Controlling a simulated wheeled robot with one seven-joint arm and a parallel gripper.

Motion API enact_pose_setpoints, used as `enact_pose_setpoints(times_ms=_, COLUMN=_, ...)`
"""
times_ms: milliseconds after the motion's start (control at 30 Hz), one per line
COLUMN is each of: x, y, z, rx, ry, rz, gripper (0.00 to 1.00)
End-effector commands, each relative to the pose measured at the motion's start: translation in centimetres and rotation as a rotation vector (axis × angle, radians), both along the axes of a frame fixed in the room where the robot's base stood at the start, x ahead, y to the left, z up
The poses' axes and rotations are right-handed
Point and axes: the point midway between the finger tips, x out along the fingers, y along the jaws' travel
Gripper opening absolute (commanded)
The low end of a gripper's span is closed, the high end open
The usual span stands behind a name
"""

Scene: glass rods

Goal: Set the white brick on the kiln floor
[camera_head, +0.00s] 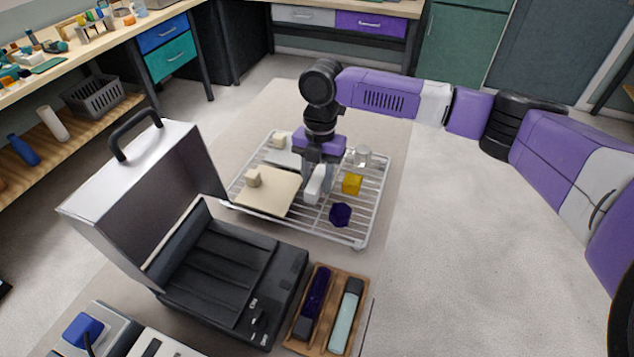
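The likely white brick (314,187) is a small, upright, pale block at the middle of a wire rack (372,213). My gripper (314,178) points down right over it, with its fingers at the block's upper part. I cannot tell whether the fingers are closed on it, or whether it touches the rack. The kiln (290,275) stands open at the lower left, its lid (135,185) tilted up. Its dark, ribbed kiln floor (215,262) shows bare.
On the rack are a cream slab (280,196) with a small cream block (253,178), a yellow cube (352,184), a dark purple piece (340,214) and a clear glass piece (363,155). A wooden tray (328,296) with two rods lies right of the kiln.

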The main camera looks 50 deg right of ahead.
Motion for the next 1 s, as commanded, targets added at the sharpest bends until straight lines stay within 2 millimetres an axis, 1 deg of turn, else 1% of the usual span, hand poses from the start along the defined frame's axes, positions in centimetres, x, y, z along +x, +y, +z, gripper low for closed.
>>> enact_pose_setpoints(times_ms=67, x=0.0, y=0.0, z=0.0, rx=0.000, ry=0.000, rz=0.000, gripper=0.38)
enact_pose_setpoints(times_ms=267, x=0.0, y=0.0, z=0.0, rx=0.000, ry=0.000, rz=0.000, gripper=0.01)
enact_pose_setpoints(times_ms=600, x=0.0, y=0.0, z=0.1, rx=-0.001, ry=0.000, rz=0.000, gripper=0.00)
enact_pose_setpoints(times_ms=733, x=0.0, y=0.0, z=0.5, rx=-0.001, ry=-0.001, rz=0.001, gripper=0.00)
enact_pose_setpoints(times_ms=867, x=0.1, y=0.0, z=1.7, rx=-0.001, ry=-0.003, rz=0.001, gripper=0.00)
enact_pose_setpoints(times_ms=967, x=0.1, y=-0.1, z=3.3, rx=-0.002, ry=-0.003, rz=0.000, gripper=0.00)
enact_pose_setpoints(times_ms=1000, x=0.1, y=0.0, z=4.1, rx=-0.002, ry=-0.004, rz=0.001, gripper=0.00)
